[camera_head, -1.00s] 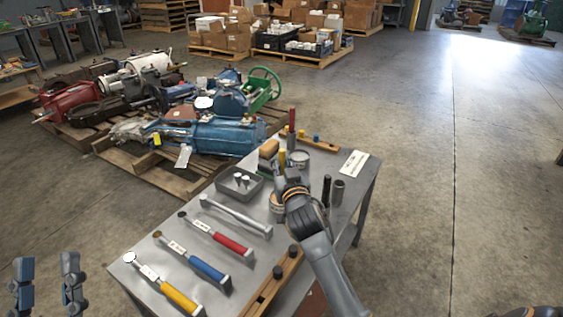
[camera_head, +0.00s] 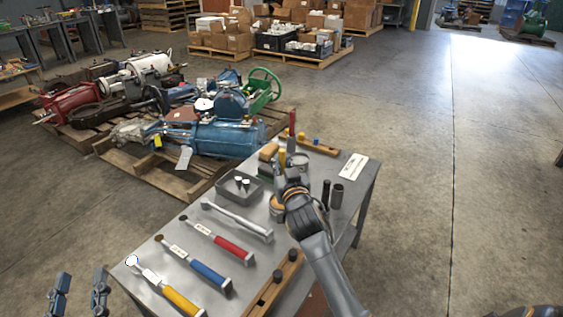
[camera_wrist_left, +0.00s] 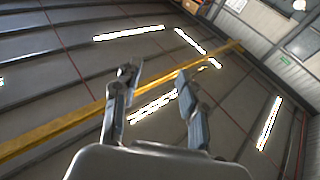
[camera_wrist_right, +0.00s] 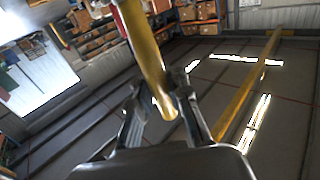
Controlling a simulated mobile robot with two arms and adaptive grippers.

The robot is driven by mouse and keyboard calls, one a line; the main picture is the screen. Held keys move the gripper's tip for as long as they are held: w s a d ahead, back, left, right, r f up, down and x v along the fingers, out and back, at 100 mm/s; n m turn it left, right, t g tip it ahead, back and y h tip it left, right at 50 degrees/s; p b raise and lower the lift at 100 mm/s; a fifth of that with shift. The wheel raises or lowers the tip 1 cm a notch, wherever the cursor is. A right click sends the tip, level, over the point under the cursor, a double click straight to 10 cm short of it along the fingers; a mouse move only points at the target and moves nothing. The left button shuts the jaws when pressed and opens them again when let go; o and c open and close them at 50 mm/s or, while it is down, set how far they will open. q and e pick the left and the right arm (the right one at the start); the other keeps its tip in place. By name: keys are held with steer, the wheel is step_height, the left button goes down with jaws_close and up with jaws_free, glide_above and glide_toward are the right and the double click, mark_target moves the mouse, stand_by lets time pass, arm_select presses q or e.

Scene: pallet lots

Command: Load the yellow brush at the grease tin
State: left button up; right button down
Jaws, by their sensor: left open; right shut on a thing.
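The yellow brush (camera_wrist_right: 148,55) is held by its handle in my right gripper (camera_wrist_right: 158,98), which is shut on it. In the head view the yellow handle (camera_head: 282,157) stands up over the table, beside an open tin (camera_head: 300,160). Another tin (camera_head: 276,207) sits nearer, partly hidden by my right gripper (camera_head: 281,176). I cannot tell which tin holds grease. The brush's bristles are hidden, so I cannot tell whether they touch anything. My left gripper (camera_head: 79,291) is open and empty, off the table at lower left; the left wrist view (camera_wrist_left: 155,84) shows nothing between its fingers.
Wrenches with yellow (camera_head: 182,302), blue (camera_head: 211,274) and red (camera_head: 233,247) handles lie on the metal table (camera_head: 190,230). A grey tray (camera_head: 240,196), dark cylinders (camera_head: 337,196) and a wooden rack (camera_head: 268,296) stand around my right arm. A loaded pallet (camera_head: 160,181) is behind.

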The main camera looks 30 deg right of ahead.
mark_target(283, 152)
steer(key=shift+r+p, duration=0.4)
steer(key=shift+r, duration=0.05)
steer(key=shift+r+p, duration=0.25)
steer(key=shift+p, duration=0.05)
steer(key=shift+r+p, duration=0.35)
steer(key=shift+p, duration=0.05)
arm_select(q)
steer(key=shift+s+a+f+g+y, duration=1)
steer(key=shift+f+g, duration=2.6)
steer(key=shift+f, duration=2.2)
arm_select(e)
steer(key=shift+r+p, duration=1.3)
arm_select(q)
steer(key=s+a+f+g+y, duration=0.2)
steer(key=s+a+f+g, duration=0.2)
steer(key=s+f+g, duration=0.3)
steer(key=shift+s+f+n+g+p, duration=0.35)
steer(key=shift+s+f, duration=0.25)
steer(key=shift+s, duration=0.95)
arm_select(e)
steer(key=shift+r, duration=0.3)
